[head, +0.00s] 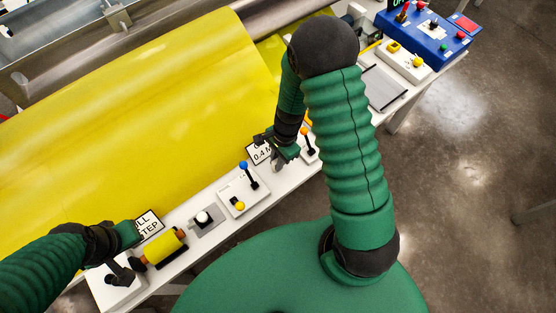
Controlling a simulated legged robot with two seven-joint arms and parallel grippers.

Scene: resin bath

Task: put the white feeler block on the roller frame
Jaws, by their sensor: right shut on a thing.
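A white block with black lettering that reads "0.4 M" (259,154), which I take for the feeler block, is at my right gripper (279,153). The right gripper is shut on it, by the near edge of the yellow sheet; the fingers and wrist hide part of it. I cannot tell if it touches the surface below. My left gripper (129,238) is at the lower left, beside a white "STEP" sign (149,224) and a small yellow roller (164,247); its jaws are not clear. A long metal roller (282,14) runs at the top, with its frame partly out of view.
The yellow sheet (170,90) covers much of the left. A blue control box (428,32) stands at the upper right. Open floor lies right.

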